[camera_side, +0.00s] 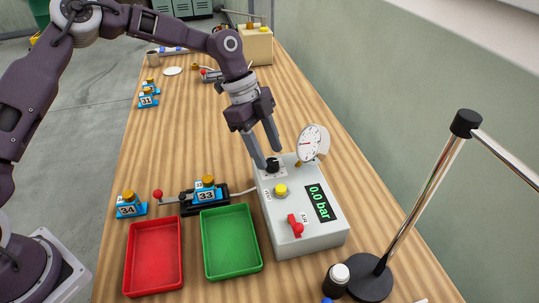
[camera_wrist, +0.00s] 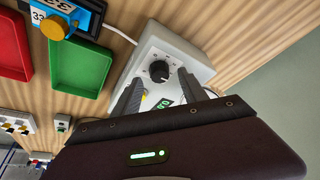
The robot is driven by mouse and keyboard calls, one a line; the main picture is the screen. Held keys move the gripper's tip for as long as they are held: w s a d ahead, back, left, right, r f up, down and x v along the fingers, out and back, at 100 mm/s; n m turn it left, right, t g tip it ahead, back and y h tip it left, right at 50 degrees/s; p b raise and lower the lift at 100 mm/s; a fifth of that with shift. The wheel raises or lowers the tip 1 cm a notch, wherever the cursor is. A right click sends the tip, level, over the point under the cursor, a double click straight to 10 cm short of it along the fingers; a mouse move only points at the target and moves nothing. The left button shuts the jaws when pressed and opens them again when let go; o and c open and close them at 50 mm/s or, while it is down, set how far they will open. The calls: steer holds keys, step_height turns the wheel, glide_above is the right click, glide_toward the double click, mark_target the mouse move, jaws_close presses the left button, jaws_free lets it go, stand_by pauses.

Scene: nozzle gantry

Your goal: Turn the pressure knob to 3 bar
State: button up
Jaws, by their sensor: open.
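The pressure knob (camera_side: 272,164) is black and sits on the top far end of a light grey control box (camera_side: 312,238). In the wrist view the knob (camera_wrist: 159,71) shows a white pointer mark and a printed dial around it. The box's display (camera_side: 319,203) reads 0.0 bar in green. A round white gauge (camera_side: 311,143) stands at the box's far right corner. My gripper (camera_side: 267,158) is open, with its fingers pointing down at the knob. In the wrist view its two fingers (camera_wrist: 158,92) stand apart on either side below the knob; I cannot tell whether they touch it.
A yellow button (camera_side: 281,191) and a red air lever (camera_side: 295,224) are on the box. Left of it are a green tray (camera_side: 231,240), a red tray (camera_side: 154,256) and blue numbered parts 33 (camera_side: 207,190) and 34 (camera_side: 130,205). A lamp (camera_side: 372,277) stands front right.

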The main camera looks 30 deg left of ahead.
steer(key=v, duration=0.5)
steer(key=shift+r, duration=0.15)
steer(key=s+a+r+n+t+y, duration=0.2)
steer(key=s+a+r+n+y, duration=0.15)
steer(key=s+r, duration=0.4)
steer(key=s+a+r+n+t+y, duration=0.1)
steer(key=s+a+r+n+y, duration=0.3)
steer(key=s, duration=0.6)
steer(key=s+a+n+t+h, duration=0.2)
steer(key=s+a+n+h, duration=0.1)
steer(key=s+n, duration=0.7)
steer(key=s+r, duration=0.1)
steer(key=s, duration=0.3)
steer(key=shift+s+t, duration=0.25)
steer(key=shift+t, duration=0.05)
steer(key=shift+a+n, duration=0.15)
steer(key=shift+n, duration=0.1)
